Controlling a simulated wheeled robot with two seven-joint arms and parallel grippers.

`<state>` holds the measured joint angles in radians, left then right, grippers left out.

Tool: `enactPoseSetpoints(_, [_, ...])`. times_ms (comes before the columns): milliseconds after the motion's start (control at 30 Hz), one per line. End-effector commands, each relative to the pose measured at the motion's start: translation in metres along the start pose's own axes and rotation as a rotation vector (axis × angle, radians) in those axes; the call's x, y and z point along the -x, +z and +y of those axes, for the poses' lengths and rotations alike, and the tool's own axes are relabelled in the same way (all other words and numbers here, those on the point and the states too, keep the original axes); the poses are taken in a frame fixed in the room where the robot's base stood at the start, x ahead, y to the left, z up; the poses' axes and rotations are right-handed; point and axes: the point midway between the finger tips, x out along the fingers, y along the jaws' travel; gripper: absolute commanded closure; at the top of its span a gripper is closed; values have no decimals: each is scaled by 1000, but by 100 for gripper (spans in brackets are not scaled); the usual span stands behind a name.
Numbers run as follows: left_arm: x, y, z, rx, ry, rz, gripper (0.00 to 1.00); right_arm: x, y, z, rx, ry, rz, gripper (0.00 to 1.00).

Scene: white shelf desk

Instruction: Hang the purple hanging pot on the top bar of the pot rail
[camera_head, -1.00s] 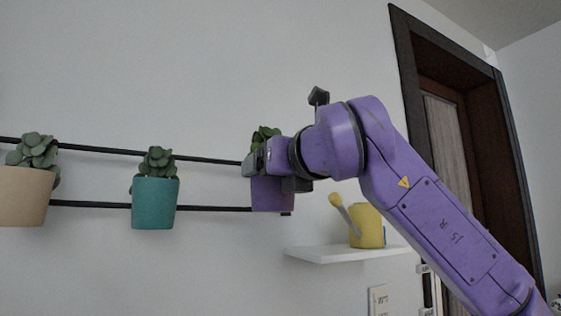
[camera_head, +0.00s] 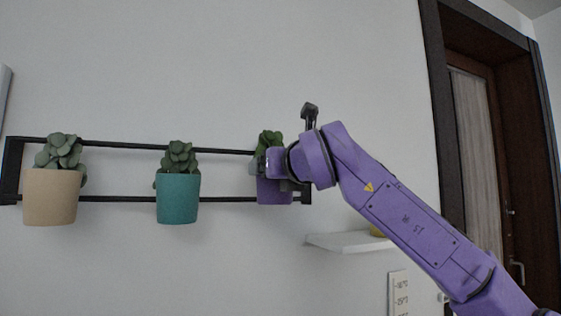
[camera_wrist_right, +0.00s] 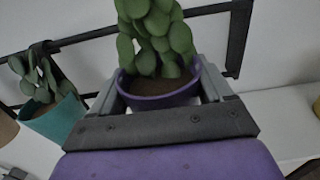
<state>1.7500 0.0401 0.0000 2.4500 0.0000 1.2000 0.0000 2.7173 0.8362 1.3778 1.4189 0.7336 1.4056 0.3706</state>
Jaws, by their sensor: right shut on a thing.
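The purple hanging pot (camera_head: 272,192) holds a green succulent and appears at the right part of the pot rail (camera_head: 215,150) in the head view. My right gripper (camera_head: 262,166) is shut on it, and the arm hides part of the pot. In the right wrist view the purple pot (camera_wrist_right: 160,97) sits upright between the two fingers (camera_wrist_right: 163,92), with the rail's dark bars behind it. Whether the pot touches the top bar or hangs on it cannot be told. My left gripper is not in view.
A teal pot (camera_head: 178,199) and a beige pot (camera_head: 51,197) with succulents hang on the rail to the left. A white shelf (camera_head: 350,242) with a partly hidden yellow object (camera_head: 377,232) is below right. A dark door frame (camera_head: 440,110) stands further right.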

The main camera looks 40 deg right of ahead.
Motion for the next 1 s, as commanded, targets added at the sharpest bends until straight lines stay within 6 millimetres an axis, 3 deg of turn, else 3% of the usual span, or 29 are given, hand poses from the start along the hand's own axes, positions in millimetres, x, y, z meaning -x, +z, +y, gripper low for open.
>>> enactPoseSetpoints(267, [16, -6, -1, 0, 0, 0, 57, -26, 3, 0, 0, -1, 0, 70])
enactPoseSetpoints(300, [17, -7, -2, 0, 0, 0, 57, -30, 3, 0, 0, 0, -1, 77])
enactPoseSetpoints(333, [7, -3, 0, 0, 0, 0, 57, -28, -8, 0, 0, 0, -2, 77])
enactPoseSetpoints(500, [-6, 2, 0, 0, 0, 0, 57, -28, -21, 0, 0, 0, -2, 77])
enactPoseSetpoints(967, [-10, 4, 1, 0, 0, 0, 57, -28, -26, 0, 0, -1, -1, 77])
enactPoseSetpoints(1000, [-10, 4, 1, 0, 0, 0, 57, -28, -26, 0, 0, -1, -1, 14])
